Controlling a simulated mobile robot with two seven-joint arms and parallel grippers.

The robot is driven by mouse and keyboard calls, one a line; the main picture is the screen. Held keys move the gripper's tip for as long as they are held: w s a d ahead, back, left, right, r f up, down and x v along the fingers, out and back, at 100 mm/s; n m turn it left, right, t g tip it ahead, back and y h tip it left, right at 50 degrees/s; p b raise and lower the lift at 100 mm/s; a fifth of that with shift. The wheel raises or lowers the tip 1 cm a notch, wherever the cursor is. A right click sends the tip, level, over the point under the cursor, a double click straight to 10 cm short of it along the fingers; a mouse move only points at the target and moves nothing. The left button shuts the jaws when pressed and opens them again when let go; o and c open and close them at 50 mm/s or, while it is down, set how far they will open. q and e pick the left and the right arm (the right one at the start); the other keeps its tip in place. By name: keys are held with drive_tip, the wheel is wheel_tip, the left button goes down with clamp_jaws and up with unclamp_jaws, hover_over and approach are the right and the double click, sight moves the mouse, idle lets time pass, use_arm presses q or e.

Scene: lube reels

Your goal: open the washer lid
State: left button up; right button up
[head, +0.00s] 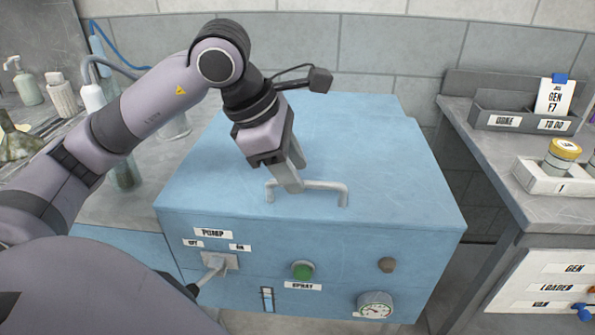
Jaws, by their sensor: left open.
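The washer is a blue box with a flat blue lid (385,150) on top, and the lid looks shut. A grey bar handle (325,186) stands up near the lid's front edge. My left gripper (292,182) reaches down from above, with its fingers at the left half of the handle. It is open, and I cannot tell whether the fingers touch the bar. The gripper hides part of the handle and of the lid behind it. My right gripper is not in view.
The washer front has a pump switch (217,262), a green button (302,270) and a gauge (375,305). A right bench holds a grey tray (497,122) and a yellow-topped jar (562,155). Bottles (25,82) stand at left. A tiled wall is behind.

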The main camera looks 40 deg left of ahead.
use_arm(q)
drive_tip(key=shift+x, duration=0.8)
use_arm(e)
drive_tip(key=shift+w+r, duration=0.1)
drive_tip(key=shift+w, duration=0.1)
use_arm(q)
clamp_jaws()
drive_tip(key=shift+r, duration=0.2)
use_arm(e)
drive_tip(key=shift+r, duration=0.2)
